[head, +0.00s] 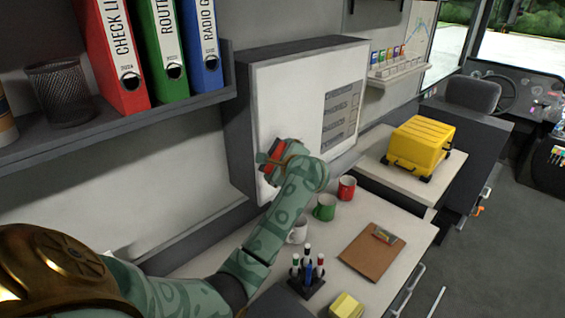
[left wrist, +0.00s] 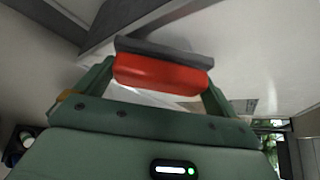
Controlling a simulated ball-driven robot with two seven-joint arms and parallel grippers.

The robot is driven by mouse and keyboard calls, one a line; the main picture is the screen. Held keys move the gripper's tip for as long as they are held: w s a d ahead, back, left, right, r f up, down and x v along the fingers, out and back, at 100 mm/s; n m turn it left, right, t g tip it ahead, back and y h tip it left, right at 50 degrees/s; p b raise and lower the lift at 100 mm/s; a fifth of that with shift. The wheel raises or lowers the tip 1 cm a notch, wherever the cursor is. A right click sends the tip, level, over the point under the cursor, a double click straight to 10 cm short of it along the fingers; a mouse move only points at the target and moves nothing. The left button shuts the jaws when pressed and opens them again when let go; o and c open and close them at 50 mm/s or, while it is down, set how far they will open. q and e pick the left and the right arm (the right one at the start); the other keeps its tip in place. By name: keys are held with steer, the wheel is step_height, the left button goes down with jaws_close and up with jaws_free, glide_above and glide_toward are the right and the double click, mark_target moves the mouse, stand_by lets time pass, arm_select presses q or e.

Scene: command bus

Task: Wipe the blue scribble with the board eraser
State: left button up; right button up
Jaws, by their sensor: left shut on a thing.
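My left gripper (head: 268,160) is shut on the board eraser, which has a red body and a dark grey pad. The eraser (head: 272,153) is at the lower left part of the whiteboard (head: 285,95) in the head view. In the left wrist view the eraser (left wrist: 162,74) lies between the two green fingers (left wrist: 160,85), its grey pad facing the white surface. I cannot tell whether the pad touches the board. No blue scribble shows; the arm and gripper hide part of the board. My right gripper is not in view.
Below the board, the desk holds a green mug (head: 325,207), a red mug (head: 346,188), a white mug (head: 297,232), a marker stand (head: 307,278) and a clipboard (head: 372,252). A shelf with binders (head: 165,50) juts out at upper left. A yellow case (head: 420,145) stands at right.

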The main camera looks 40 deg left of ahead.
arm_select(q)
steer(key=shift+a, duration=0.1)
stand_by(0.3)
steer(key=shift+a, duration=0.1)
steer(key=shift+w+a+b, duration=0.15)
steer(key=shift+a+b, duration=0.35)
steer(key=shift+a, duration=0.3)
